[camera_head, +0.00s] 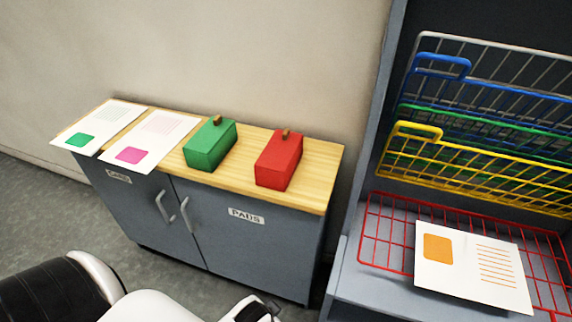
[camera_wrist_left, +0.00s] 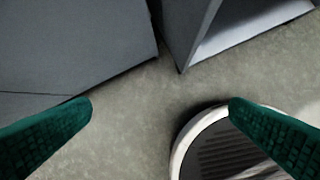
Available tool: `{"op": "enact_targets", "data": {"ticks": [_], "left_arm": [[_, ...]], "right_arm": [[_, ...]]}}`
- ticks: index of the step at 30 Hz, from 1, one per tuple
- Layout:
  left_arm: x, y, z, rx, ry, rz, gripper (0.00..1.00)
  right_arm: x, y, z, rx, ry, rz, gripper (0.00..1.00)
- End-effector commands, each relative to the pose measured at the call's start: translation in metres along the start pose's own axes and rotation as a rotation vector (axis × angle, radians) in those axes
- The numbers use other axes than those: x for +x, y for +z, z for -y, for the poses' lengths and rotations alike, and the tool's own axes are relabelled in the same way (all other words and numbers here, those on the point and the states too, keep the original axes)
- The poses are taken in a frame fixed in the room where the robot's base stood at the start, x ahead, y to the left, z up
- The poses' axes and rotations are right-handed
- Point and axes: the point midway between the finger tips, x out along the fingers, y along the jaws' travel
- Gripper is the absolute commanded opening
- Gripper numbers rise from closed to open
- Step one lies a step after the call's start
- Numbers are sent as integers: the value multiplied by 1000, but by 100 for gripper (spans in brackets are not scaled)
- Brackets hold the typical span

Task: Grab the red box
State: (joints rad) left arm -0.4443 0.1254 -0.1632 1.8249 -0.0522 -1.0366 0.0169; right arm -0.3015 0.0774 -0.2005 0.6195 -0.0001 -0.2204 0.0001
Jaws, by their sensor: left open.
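The red box (camera_head: 279,161) sits on the wooden cabinet top (camera_head: 318,180), near its right end. It has a small brown knob on its lid. In the left wrist view my left gripper (camera_wrist_left: 160,108) is open, with its two green fingers wide apart and nothing between them. That view shows only the floor, grey furniture and a part of my base, so the red box is not in it. In the head view a part of my arm shows at the bottom, below the cabinet front, apart from the red box. My right gripper is not in view.
A green box (camera_head: 210,145) stands left of the red box. Two printed sheets, one with a green patch (camera_head: 98,125) and one with a magenta patch (camera_head: 150,138), lie farther left. Right of the cabinet, a grey rack holds coloured wire baskets; a sheet (camera_head: 474,265) lies in the red basket (camera_head: 383,232).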

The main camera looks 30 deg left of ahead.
Motion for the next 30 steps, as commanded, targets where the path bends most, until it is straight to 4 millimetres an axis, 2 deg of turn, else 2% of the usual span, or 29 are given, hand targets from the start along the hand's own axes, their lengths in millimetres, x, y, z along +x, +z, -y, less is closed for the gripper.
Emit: {"op": "enact_targets", "data": {"ticks": [1, 2, 5, 6, 8, 10, 12, 15, 18, 21, 23, 25, 28, 30], "left_arm": [[-18, 28, -9, 14, 32, 71, 100], [-30, 45, -15, 23, 54, 115, 100], [-78, 118, -39, 70, 165, 339, 100], [-97, 147, -47, 95, 213, 441, 100], [-128, 192, -57, 143, 288, 608, 100], [-170, 244, -62, 223, 374, 826, 100], [-215, 292, -59, 335, 453, 1051, 100], [-272, 341, -39, 545, 539, 1341, 100], [-315, 370, -6, 822, 590, 1581, 100], [-334, 382, 29, 1153, 604, 1738, 100], [-334, 385, 46, 1375, 594, 1784, 100], [-324, 384, 57, 1649, 566, 1780, 100], [-296, 383, 54, 2040, 494, 1663, 100], [-272, 381, 35, 2294, 421, 1497, 100]], "right_arm": [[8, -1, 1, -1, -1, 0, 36], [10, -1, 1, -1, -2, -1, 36], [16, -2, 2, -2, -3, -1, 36], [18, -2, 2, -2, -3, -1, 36], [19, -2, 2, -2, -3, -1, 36], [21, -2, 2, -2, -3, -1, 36], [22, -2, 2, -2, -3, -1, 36], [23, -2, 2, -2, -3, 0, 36], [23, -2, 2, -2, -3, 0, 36], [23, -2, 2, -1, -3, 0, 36], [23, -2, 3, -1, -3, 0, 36], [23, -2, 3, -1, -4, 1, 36], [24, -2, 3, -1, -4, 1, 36], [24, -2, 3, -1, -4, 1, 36]]}}
